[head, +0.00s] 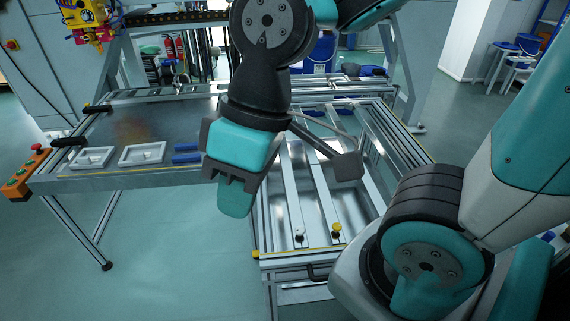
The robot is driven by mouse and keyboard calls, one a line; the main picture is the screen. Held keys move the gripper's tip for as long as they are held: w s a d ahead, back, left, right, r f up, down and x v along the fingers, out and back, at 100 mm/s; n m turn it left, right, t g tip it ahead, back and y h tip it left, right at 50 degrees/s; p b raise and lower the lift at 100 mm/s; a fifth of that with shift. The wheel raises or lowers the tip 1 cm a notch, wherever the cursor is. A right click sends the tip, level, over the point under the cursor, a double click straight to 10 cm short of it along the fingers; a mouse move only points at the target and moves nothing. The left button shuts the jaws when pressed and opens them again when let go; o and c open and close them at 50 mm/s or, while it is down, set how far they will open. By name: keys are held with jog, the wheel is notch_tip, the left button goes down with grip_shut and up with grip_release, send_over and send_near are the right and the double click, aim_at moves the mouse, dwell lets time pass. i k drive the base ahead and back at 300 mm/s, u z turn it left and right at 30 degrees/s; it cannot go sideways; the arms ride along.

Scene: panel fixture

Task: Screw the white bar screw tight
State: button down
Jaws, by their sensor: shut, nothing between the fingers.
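The white bar screw (300,235) is a small pale knob at the front end of a metal bar on the panel fixture (292,259). It looks upright; I cannot tell how deep it sits. My gripper (235,203) hangs to the left of the screw and higher in the picture, apart from it. Its fingers point down and are shut with nothing between them. A yellow screw (337,231) stands just right of the white one, at the front end of a neighbouring bar.
Two white trays (143,153) and blue parts (187,153) lie on the table at left. An orange button box (25,175) sits on its corner. A black handle (318,271) is on the fixture's front.

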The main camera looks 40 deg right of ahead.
aim_at(300, 230)
jog(key=z, duration=0.1)
jog(key=k, duration=0.35)
jog(key=z, duration=1)
